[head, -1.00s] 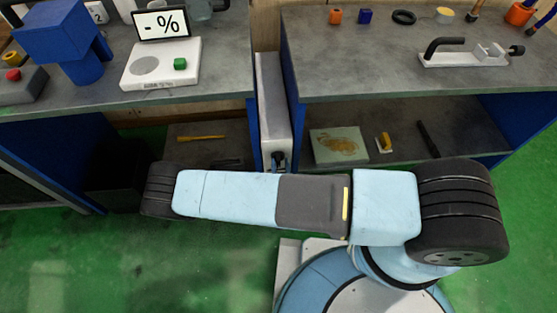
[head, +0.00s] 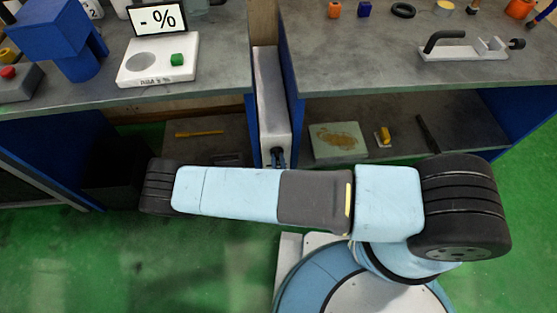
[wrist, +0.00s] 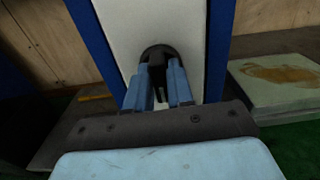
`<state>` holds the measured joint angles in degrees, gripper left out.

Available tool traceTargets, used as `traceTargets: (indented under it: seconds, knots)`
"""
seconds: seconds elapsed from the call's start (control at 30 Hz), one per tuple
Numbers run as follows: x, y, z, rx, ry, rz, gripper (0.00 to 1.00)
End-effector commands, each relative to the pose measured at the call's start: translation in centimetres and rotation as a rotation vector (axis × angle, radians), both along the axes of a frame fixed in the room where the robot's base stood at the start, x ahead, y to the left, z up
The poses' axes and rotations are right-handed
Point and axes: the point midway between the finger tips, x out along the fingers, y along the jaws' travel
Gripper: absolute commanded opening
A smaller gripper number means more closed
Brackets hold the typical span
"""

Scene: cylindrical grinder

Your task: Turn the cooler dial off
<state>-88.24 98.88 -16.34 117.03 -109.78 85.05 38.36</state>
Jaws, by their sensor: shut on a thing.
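The cooler (head: 271,95) is a narrow pale grey box standing in the gap between the two blue-sided benches. Its dial (wrist: 157,56) is a round dark knob with a raised grip on the pale front panel, seen in the wrist view. My gripper (wrist: 162,78) is at the panel, its two blue fingers shut on the dial's grip. The fingers hide part of the dial, and I cannot read any mark for its setting.
A white scale (head: 158,62) with a green cube is on the left bench. The green floor in front is open.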

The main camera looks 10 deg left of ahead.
Motion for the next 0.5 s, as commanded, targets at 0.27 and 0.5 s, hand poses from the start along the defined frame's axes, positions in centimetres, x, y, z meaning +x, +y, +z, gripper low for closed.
traceTargets:
  seconds: [0.27,0.5]
  knots:
    - [-0.30,0.06,-0.16,-0.112,-0.022,0.002,0.00]
    - [-0.34,0.15,-0.21,-0.308,-0.069,0.003,0.00]
